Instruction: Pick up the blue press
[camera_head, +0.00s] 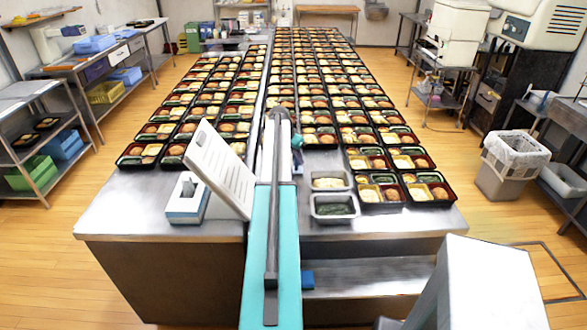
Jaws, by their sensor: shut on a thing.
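A small block (187,202) with a blue lower part and a white top stands on the left half of the steel table, near its front edge. It has a small dark and white piece on top. It may be the blue press; I cannot tell for sure. A small blue piece (307,280) shows low down, just right of the long teal beam (258,255). It is too small to identify. I cannot pick out my gripper's jaws in the head view, so what they hold is hidden.
A tilted white board (220,172) rises beside the block. Several rows of filled bento trays (362,194) cover the steel table (215,228). Two small grey containers (333,215) sit right of the beam. Shelves (30,170) and a waste bin (512,165) flank the wooden floor.

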